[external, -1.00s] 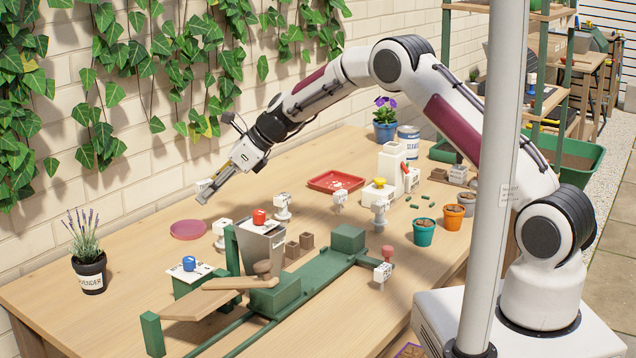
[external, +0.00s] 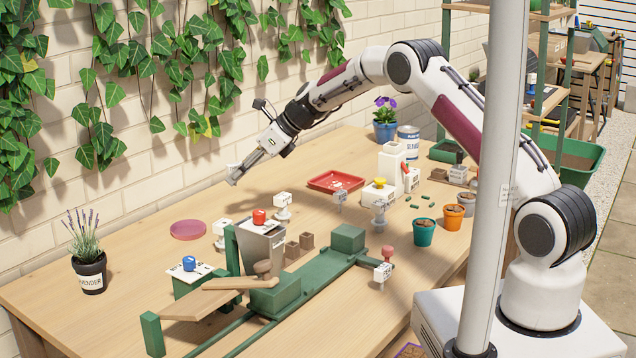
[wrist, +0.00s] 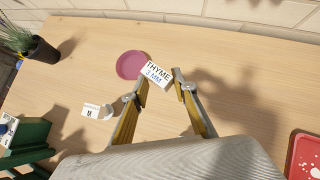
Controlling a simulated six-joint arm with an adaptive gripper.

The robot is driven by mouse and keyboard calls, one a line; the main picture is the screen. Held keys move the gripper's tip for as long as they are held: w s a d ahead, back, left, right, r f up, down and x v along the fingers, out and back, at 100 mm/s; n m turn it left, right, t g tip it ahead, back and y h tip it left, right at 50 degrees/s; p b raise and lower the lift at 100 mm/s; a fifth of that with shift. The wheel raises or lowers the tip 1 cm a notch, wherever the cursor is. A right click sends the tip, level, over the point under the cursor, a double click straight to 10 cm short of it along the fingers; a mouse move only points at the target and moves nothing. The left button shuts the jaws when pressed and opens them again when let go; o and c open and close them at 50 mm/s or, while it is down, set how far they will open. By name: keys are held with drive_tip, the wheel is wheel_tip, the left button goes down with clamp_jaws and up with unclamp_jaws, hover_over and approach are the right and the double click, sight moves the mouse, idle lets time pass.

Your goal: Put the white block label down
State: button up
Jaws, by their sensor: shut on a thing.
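My gripper (external: 236,176) is in the air above the back of the table, on the wall side, pointing down and left. In the wrist view its fingers (wrist: 161,84) are a little apart, with the white block label (wrist: 157,74) between their tips. The label's face reads "THYME 3 MM". It is held clear of the table and sits tilted in this view. In the external view the label is too small and blended with the fingertips to make out clearly.
The green bench frame (external: 300,280) is in front. Bare tabletop lies beneath my gripper.

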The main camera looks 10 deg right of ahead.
drive_tip(key=shift+f, duration=3.05)
drive_tip(key=shift+c, duration=0.2)
drive_tip(key=shift+f, duration=1.9)
drive_tip(key=shift+f, duration=0.1)
drive_tip(key=o, duration=0.9)
drive_tip(key=shift+c, duration=0.2)
drive_tip(key=shift+s+d+r, duration=0.1)
drive_tip(key=shift+d+r, duration=0.25)
drive_tip(key=shift+r, duration=0.2)
drive_tip(key=v, duration=1.1)
drive_tip(key=shift+f, duration=0.1)
